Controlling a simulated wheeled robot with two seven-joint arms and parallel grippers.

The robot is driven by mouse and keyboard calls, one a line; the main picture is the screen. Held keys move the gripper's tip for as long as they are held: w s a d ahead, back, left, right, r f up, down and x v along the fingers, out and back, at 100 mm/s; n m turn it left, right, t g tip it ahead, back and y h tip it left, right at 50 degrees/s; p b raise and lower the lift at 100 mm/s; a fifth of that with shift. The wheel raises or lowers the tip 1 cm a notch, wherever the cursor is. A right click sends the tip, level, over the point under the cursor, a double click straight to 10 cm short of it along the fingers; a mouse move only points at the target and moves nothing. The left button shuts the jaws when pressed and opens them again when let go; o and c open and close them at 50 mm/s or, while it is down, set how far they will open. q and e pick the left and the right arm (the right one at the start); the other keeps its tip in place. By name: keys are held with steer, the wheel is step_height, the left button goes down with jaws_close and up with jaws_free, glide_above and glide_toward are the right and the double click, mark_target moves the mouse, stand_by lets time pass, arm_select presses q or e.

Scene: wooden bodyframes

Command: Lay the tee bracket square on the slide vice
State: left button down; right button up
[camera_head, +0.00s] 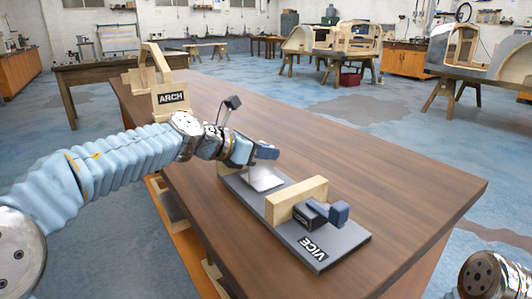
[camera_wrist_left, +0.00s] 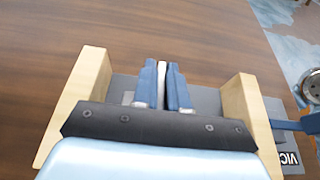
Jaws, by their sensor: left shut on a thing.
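The slide vice (camera_head: 345,248) is a grey base plate labelled VICE, with a near wooden jaw (camera_head: 297,200) and a far wooden jaw (camera_head: 224,168). Both jaws also show in the left wrist view, left (camera_wrist_left: 88,82) and right (camera_wrist_left: 243,100). My left gripper (camera_head: 262,158) is between the two jaws, pointing down at the base. It is shut on the tee bracket (camera_head: 262,179), a pale metal piece whose thin edge shows between the fingers in the wrist view (camera_wrist_left: 162,78). Whether the bracket touches the base I cannot tell. My right gripper is out of view.
A dark block with a blue handle (camera_head: 339,212) sits outside the near jaw. A wooden stand labelled ARCH (camera_head: 171,98) is at the table's far left. The brown table (camera_head: 390,175) is clear to the right of the vice.

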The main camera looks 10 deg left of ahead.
arm_select(q)
steer(key=c, duration=1.2)
jaws_free()
steer(key=shift+f, duration=0.1)
steer(key=shift+o, duration=0.2)
steer(key=shift+s+a+r, duration=0.15)
steer(key=shift+a+r, duration=0.05)
steer(key=shift+r, duration=0.05)
steer(key=v, duration=1.1)
steer(key=shift+s, duration=0.25)
steer(key=shift+a, duration=0.15)
